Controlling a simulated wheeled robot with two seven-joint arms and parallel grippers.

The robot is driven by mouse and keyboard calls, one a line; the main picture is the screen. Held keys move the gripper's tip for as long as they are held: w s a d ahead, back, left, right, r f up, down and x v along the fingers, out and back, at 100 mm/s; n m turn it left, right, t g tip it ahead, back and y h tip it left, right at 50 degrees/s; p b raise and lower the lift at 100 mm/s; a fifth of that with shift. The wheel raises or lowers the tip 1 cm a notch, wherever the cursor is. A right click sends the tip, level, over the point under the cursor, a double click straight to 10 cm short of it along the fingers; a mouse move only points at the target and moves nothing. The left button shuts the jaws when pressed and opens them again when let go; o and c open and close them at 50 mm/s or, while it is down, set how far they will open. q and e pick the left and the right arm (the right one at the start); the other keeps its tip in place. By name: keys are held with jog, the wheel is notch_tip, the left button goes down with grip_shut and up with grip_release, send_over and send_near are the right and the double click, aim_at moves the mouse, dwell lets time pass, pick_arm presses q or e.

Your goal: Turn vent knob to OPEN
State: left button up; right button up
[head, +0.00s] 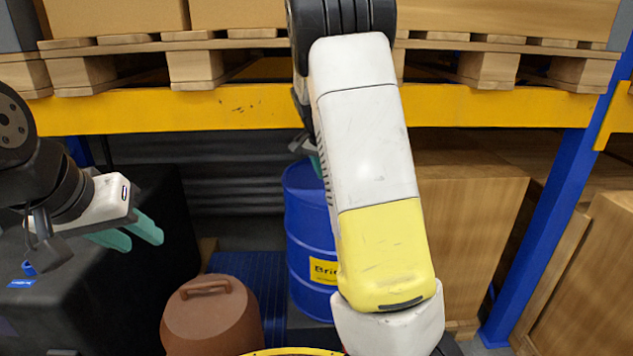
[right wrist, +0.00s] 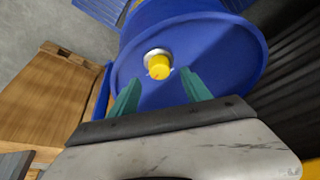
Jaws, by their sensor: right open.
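A blue drum (head: 303,230) stands upright behind my right arm in the head view, with a yellow label on its side. In the right wrist view the drum's top (right wrist: 225,65) carries a yellow knob (right wrist: 159,66) in a pale round fitting. I cannot read any OPEN mark. My right gripper (right wrist: 160,94) is open and empty, its teal fingers spread just short of the knob, apparently not touching it. In the head view the right gripper is mostly hidden behind the arm, and the knob is hidden. My left gripper (head: 145,240) is open and empty at the left, away from the drum.
A brown lidded container (head: 210,318) stands in front of the drum. A yellow shelf beam (head: 200,114) with pallets and boxes crosses above. A blue rack post (head: 540,220) and wooden crates (head: 465,220) stand at the right. A black case (head: 150,250) is at the left.

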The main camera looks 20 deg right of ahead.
jog(key=shift+v, duration=1.35)
jog(key=shift+s, duration=0.1)
